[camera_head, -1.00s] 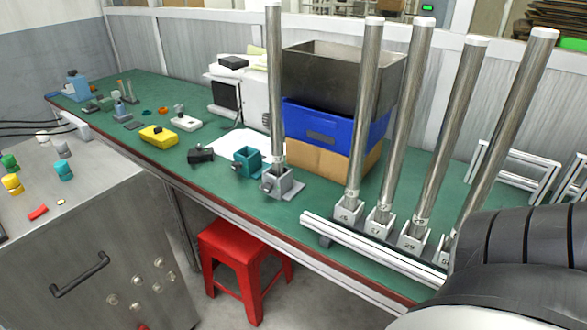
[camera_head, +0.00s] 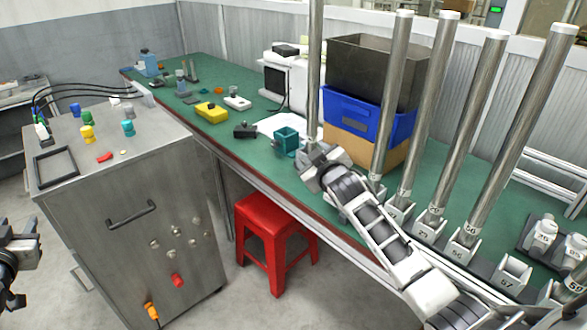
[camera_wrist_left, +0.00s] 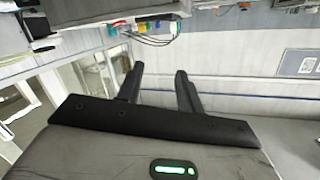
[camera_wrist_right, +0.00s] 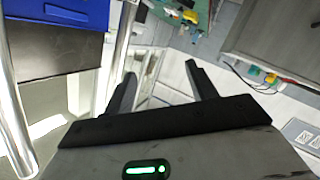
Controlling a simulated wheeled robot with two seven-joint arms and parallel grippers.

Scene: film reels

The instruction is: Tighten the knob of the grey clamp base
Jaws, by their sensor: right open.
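The grey clamp base with its tall steel pole (camera_head: 315,85) stands on the green table in the head view. My right gripper (camera_head: 318,163) is in front of the base and covers most of it; the knob is hidden. Contact cannot be told. In the right wrist view the right fingers (camera_wrist_right: 162,85) are apart with nothing between them. My left gripper (camera_head: 25,250) is at the left edge of the head view, away from the table. In the left wrist view its fingers (camera_wrist_left: 157,82) are apart and empty.
A teal clamp (camera_head: 287,140) sits just left of the base. A blue bin (camera_head: 350,118) stands behind. Several poles in numbered bases stand to the right. A red stool (camera_head: 272,230) is below the table edge, and a metal cabinet (camera_head: 130,240) is at left.

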